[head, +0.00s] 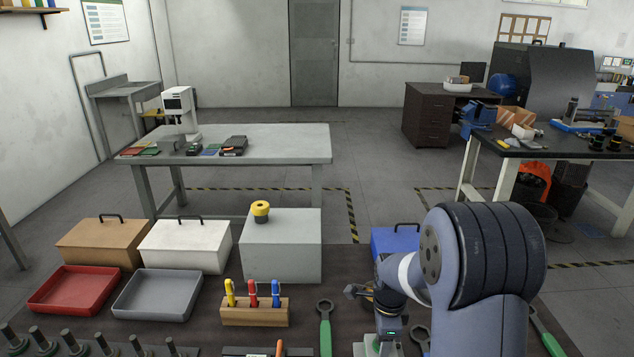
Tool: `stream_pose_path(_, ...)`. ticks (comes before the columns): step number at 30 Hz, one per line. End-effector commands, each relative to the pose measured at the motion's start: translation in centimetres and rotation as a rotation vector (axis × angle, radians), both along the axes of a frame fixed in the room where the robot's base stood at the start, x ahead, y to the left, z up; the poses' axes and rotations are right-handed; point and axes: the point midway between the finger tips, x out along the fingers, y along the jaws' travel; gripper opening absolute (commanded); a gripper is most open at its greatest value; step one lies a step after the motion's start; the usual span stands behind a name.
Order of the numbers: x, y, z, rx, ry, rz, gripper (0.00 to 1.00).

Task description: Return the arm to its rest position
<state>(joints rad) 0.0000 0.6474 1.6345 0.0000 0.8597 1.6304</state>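My arm (475,265) stands at the lower right of the head view, bent over the near bench. Its end reaches down to the left, to my gripper (384,338), close to the bottom edge of the picture. The fingertips are cut off or hidden there, so I cannot tell whether they are apart or hold anything. A blue case (396,240) is partly hidden behind the arm.
The near bench (345,258) bears a red tray (75,290), a grey tray (157,295), two lidded boxes, a grey block with a yellow-topped button (260,211), a pen holder (255,312), green-handled wrenches (325,327) and several dark bolts.

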Motion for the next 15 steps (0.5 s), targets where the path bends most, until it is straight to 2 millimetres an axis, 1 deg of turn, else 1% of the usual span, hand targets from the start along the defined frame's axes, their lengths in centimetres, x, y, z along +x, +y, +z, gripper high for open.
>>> stream_pose_path(15, 0.00, 0.00, 0.00, 0.000, 0.000, -0.420, 0.54)
